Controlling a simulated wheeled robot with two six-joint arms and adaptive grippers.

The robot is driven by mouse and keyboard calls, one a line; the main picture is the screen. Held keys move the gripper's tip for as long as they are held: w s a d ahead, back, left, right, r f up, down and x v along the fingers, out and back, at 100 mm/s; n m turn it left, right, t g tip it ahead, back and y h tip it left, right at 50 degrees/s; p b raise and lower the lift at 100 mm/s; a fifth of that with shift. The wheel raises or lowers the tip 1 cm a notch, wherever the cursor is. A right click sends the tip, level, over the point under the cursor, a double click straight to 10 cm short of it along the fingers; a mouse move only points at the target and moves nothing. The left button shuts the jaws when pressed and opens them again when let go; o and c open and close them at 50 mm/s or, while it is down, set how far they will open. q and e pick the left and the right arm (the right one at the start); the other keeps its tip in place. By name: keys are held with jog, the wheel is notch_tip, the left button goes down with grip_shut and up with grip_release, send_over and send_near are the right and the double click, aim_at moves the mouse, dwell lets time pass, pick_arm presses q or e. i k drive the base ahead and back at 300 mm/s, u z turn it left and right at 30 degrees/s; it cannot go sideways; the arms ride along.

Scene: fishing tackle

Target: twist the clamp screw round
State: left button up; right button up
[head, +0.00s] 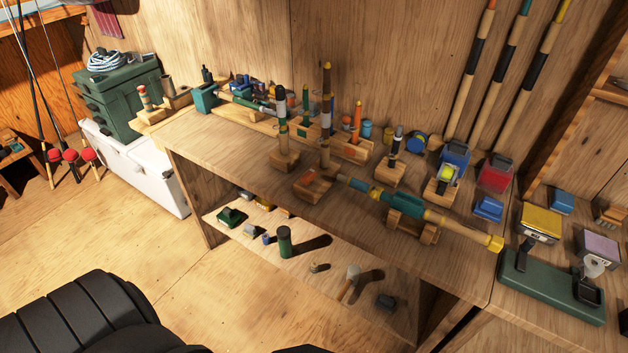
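I cannot pick out the clamp screw for certain. A teal block (206,98), perhaps a clamp, stands at the left end of the workbench (245,160), beside a rod piece that runs right from it. At the right end, a dark green base (550,283) carries black upright parts, one with a pale piece near its top; I cannot tell whether a screw is on it. Neither of my grippers is in view.
A teal and yellow rod handle (420,212) lies across wooden cradles near the front edge. Upright rod pieces, reels and small boxes crowd the bench. A green tackle box (120,95) sits on a white cooler (130,165) at left. The wooden floor before the bench is clear.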

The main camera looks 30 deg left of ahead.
aim_at(310, 175)
jog(key=z, duration=2.25)
jog(key=k, duration=0.95)
jog(key=u, duration=1.7)
jog(key=i, duration=0.5)
jog(key=z, duration=0.05)
